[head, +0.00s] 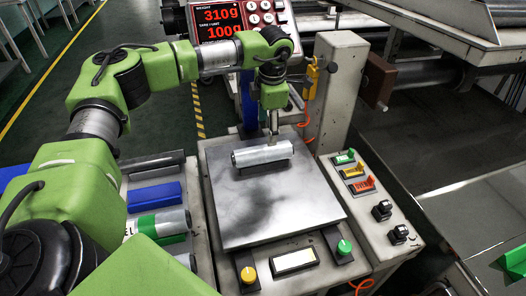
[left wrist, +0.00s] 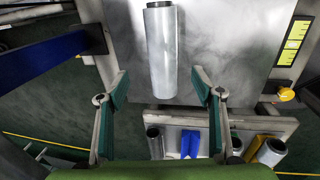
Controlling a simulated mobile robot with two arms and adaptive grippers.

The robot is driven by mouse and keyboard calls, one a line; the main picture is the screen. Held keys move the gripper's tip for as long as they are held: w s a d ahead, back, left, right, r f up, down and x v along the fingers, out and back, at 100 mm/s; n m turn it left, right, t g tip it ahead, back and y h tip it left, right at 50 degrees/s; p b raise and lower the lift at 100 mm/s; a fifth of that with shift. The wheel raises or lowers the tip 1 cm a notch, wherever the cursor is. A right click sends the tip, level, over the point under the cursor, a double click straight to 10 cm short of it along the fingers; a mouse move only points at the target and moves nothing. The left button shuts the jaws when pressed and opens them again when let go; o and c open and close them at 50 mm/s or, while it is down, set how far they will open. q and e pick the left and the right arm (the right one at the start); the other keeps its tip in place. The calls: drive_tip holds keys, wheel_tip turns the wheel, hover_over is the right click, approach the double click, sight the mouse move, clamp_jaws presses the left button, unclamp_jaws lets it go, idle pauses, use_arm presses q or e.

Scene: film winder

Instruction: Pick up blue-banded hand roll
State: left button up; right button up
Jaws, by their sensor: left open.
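A plain silver roll (head: 262,154) lies on the scale's metal plate (head: 270,210). No blue band shows on its visible side. In the left wrist view the silver roll (left wrist: 162,50) points lengthwise between the fingertips. My left gripper (head: 272,138) is above and just behind the roll, pointing down. In the left wrist view my left gripper (left wrist: 159,78) is open, with a gap on each side of the roll. The roll is not held. My right gripper is not in view.
A tray left of the scale holds a blue piece (head: 155,197), a dark roll (head: 153,163) and a green-banded roll (head: 158,224). A grey post (head: 340,90) stands behind the plate to the right. A red weight display (head: 218,22) stands behind. The plate's front is clear.

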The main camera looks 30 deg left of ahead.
sight(264, 148)
use_arm(q)
drive_tip(key=f, duration=0.5)
drive_tip(key=shift+w+a+f, duration=0.25)
drive_tip(key=shift+a, duration=0.1)
drive_tip(key=shift+a+f+b, duration=0.2)
drive_tip(key=shift+f+b, duration=0.1)
drive_tip(key=shift+f, duration=1.05)
drive_tip(key=shift+a+f+b, duration=0.15)
drive_tip(key=shift+f+b, duration=0.15)
drive_tip(key=shift+f, duration=1)
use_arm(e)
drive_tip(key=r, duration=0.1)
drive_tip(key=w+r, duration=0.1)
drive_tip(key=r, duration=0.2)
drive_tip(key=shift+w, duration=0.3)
use_arm(q)
drive_tip(key=shift+c, duration=0.4)
drive_tip(key=c, duration=1.4)
drive_tip(key=shift+r, duration=0.1)
